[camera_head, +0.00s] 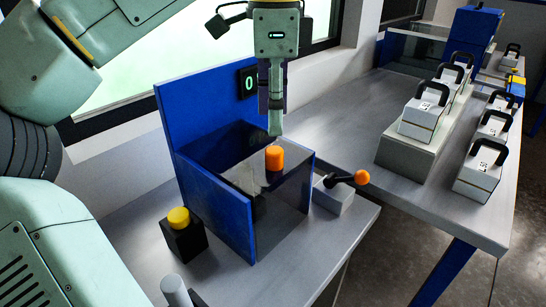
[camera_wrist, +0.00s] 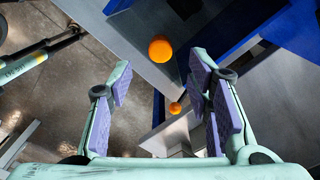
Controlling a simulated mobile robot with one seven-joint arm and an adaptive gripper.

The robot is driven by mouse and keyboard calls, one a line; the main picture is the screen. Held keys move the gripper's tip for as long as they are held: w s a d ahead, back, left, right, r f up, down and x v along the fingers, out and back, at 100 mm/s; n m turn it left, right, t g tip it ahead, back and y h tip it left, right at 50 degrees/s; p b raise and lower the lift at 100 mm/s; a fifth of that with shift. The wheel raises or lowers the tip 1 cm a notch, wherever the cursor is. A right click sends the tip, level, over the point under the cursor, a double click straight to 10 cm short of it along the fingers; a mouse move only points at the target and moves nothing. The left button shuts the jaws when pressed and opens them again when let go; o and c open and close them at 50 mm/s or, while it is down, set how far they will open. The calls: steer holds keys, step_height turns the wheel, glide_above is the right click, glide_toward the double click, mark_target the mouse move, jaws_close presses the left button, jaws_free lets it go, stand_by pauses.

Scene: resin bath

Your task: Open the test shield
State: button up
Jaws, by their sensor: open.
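The test shield (camera_head: 235,188) is a dark, see-through cover set between blue panels on the near table. It looks closed over the space inside. An orange knob (camera_head: 274,158) sits at its upper edge. My gripper (camera_head: 275,128) points down just above the knob and looks apart from it. In the wrist view, my gripper (camera_wrist: 161,72) has its two purple-padded fingers spread wide with nothing held. There the knob (camera_wrist: 160,49) shows beyond and between the fingertips.
A lever with an orange ball (camera_head: 361,177) stands right of the shield. A black box with a yellow button (camera_head: 178,218) stands left of it. A display reading 0 (camera_head: 249,82) is on the blue back panel. Several padlock-shaped blocks (camera_head: 424,113) stand on the right table.

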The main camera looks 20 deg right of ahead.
mark_target(273, 150)
step_height(273, 150, down, 7)
steer(key=b, duration=0.4)
steer(key=shift+r, duration=0.15)
steer(key=shift+c, duration=0.2)
jaws_close()
stand_by(0.4)
